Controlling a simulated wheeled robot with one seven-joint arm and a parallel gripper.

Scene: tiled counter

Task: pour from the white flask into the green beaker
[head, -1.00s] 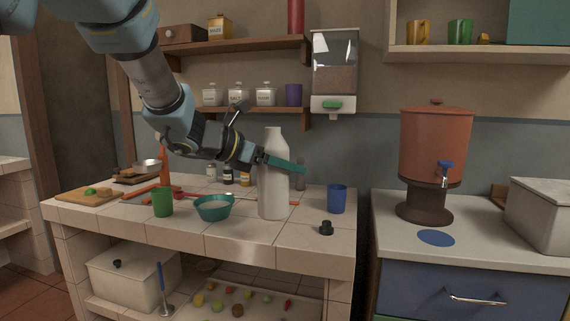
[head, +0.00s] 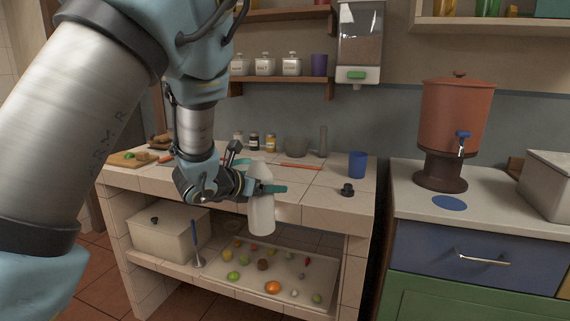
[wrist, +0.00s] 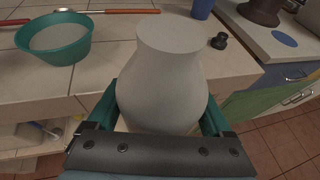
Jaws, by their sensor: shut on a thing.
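My gripper (head: 262,189) is shut on the white flask (head: 261,215), its teal fingers around the flask's body. The flask is nearly upright in front of the tiled counter's front edge, its base below the counter top. In the wrist view the flask (wrist: 172,75) fills the middle, between the fingers. The green beaker stood on the counter's left part in the earlier head view.
A teal bowl (wrist: 55,38) stands on the counter (head: 315,205). A black stopper (head: 347,189) and a blue cup (head: 357,165) stand on its right part. A shelf below holds a white bin (head: 168,232) and a tray of fruit (head: 290,258). Open floor lies in front.

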